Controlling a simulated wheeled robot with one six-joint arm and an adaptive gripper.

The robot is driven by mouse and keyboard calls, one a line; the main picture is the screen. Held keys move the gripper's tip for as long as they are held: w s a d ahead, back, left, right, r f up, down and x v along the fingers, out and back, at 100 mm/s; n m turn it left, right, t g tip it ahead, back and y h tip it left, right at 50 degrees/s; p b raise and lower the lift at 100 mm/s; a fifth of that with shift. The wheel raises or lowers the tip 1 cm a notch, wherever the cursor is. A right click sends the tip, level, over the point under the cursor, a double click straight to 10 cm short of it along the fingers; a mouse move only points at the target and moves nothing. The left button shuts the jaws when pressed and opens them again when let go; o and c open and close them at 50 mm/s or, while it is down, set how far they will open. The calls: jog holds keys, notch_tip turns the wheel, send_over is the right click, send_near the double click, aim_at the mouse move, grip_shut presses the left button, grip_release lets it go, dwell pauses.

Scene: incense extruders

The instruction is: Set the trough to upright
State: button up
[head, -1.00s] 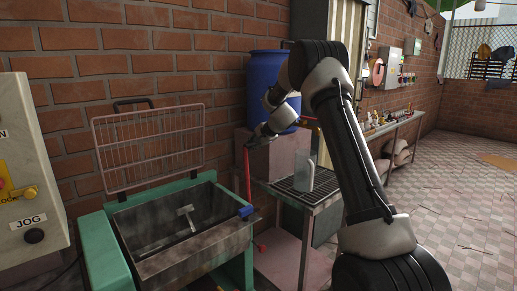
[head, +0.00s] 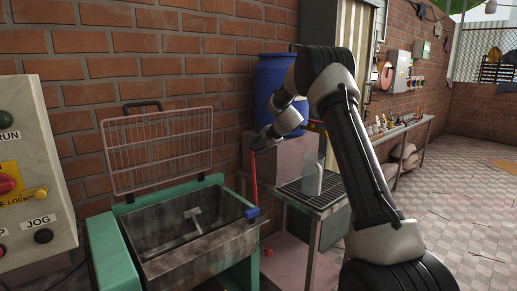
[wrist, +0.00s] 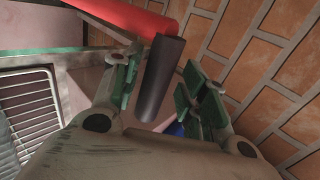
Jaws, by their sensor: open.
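The trough (head: 165,247) is a grey metal basin in a green frame at the left of the head view, with a T-shaped bar inside. Its exact tilt is hard to tell. A red lever (head: 253,176) rises at its right side from a blue joint (head: 252,212). My gripper (head: 262,139) is at the lever's upper end. In the wrist view, my gripper (wrist: 162,78) is open, with green-padded fingers on either side of the lever's black grip (wrist: 161,76). The red rod (wrist: 125,15) runs beyond it. Contact with the pads cannot be told.
A wire guard (head: 160,150) stands raised behind the trough. A control panel (head: 35,165) is at far left. A slatted side table (head: 290,192) with a clear jug (head: 312,178) stands right of the trough, near a blue barrel (head: 275,85). The tiled floor at right is open.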

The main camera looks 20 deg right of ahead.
jog(key=v, duration=1.2)
jog(key=s+a+f+n+g, duration=0.1)
jog(key=s+f+n+g, duration=0.4)
jog(key=s, duration=0.8)
jog(key=s+r+n+h, duration=0.1)
jog(key=s+r+n, duration=0.1)
jog(key=s, duration=1)
jog(key=s+a+r+n+h, duration=0.1)
jog(key=s+r+n, duration=0.2)
jog(key=s, duration=1)
jog(key=s+a+r+n+h, duration=0.1)
jog(key=s+n, duration=0.3)
jog(key=s, duration=0.8)
jog(key=shift+s+a+r, duration=0.25)
jog(key=shift+s+r, duration=0.05)
jog(key=shift+r, duration=0.35)
